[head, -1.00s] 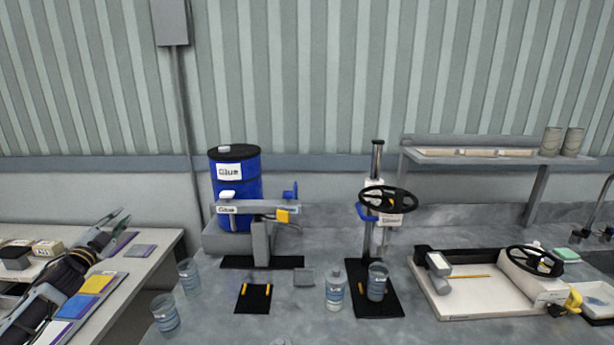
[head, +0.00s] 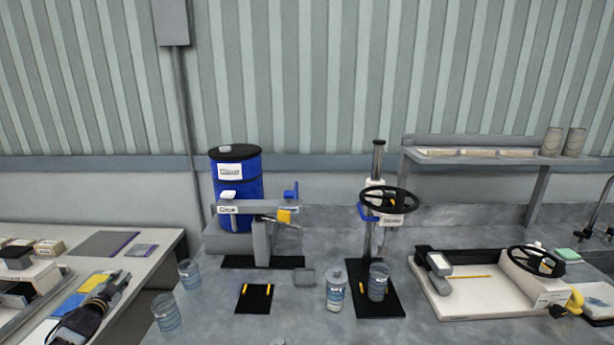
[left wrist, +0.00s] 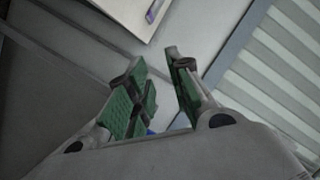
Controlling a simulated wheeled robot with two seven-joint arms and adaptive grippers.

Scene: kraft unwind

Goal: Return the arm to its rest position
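My left gripper (head: 118,281) is low at the left of the head view, above the side table (head: 165,255). It overlaps the yellow and blue pads (head: 68,306) there; whether it touches them I cannot tell. In the left wrist view its two green-padded fingers (left wrist: 157,72) stand apart with nothing between them. My right gripper is not in view.
The grey bench holds several clear cups, such as one nearest the table gap (head: 166,312), a glue stand (head: 262,235), a press with a black wheel (head: 388,200) and a white tray unit (head: 480,300). A blue drum (head: 238,190) stands behind.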

